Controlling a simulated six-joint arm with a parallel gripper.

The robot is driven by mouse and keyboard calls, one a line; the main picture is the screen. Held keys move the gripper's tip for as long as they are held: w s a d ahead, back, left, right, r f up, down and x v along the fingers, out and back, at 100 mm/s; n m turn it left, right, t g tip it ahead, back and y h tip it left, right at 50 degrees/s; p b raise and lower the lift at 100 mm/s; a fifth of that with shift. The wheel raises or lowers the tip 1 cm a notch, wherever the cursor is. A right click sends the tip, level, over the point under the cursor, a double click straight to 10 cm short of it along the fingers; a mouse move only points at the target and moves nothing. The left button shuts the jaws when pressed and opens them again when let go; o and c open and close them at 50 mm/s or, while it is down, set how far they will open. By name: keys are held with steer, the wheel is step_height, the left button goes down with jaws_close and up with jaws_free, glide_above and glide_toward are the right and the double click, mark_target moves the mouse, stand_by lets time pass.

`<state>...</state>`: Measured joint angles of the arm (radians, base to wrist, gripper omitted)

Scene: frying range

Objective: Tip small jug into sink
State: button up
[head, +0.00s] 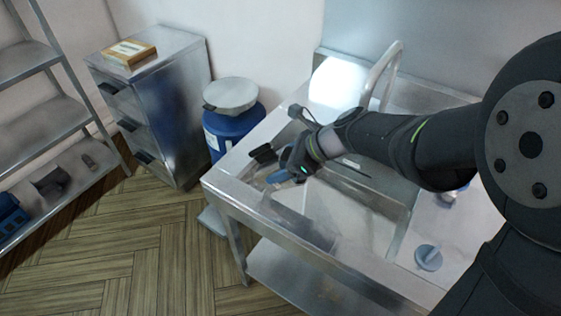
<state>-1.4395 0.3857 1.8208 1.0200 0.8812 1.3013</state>
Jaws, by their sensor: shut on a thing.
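My gripper (268,166) is over the left end of the steel sink unit, its fingers pointing left. It is shut on a small, pale, see-through thing (262,180) that looks like the small jug. The arm and fingers hide part of it, and its tilt and contents cannot be made out. A blue patch shows at the lower finger. The sink (343,222) is an open rectangular steel basin, to the right of and below my gripper. The tall curved tap (385,70) stands behind it.
A blue drum (233,130) with a grey lid stands left of the sink unit. A steel drawer cabinet (175,110) carries a yellowish box (127,54). A grey round object with a handle (428,258) lies on the right worktop. Shelves (55,120) stand far left.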

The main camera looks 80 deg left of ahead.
steer(key=shift+w+d+f+g+y, duration=0.1)
steer(key=shift+w+g+y, duration=0.1)
steer(key=shift+g+y, duration=0.3)
steer(key=f+g, duration=0.1)
steer(key=w+g+y, duration=0.1)
steer(key=shift+d+f+g, duration=0.35)
steer(key=shift+g, duration=0.05)
steer(key=shift+w+g+y, duration=0.15)
steer(key=shift+g+y, duration=0.15)
steer(key=shift+w+d+r+g+y, duration=0.25)
steer(key=shift+w+g+y, duration=0.1)
steer(key=shift+g, duration=0.25)
steer(key=shift+w+d+r+g+y, duration=0.2)
steer(key=shift+w+g+y, duration=0.15)
steer(key=shift+g, duration=0.25)
steer(key=shift+w+d+r+g+y, duration=0.1)
steer(key=shift+w+d+g+y, duration=0.15)
steer(key=shift+w+g+y, duration=0.4)
steer(key=shift+w+d+r+g+y, duration=0.1)
steer(key=shift+w+d+g+y, duration=0.2)
steer(key=shift+g, duration=0.65)
steer(key=shift+w+d+r+g+y, duration=0.1)
steer(key=shift+w+d+g+y, duration=0.15)
steer(key=shift+w+g+y, duration=0.4)
steer(key=shift+s+r, duration=0.1)
steer(key=shift+s, duration=0.15)
step_height(320, 180, up, 10)
steer(key=t+h, duration=1.1)
steer(key=t, duration=0.8)
steer(key=shift+h, duration=0.3)
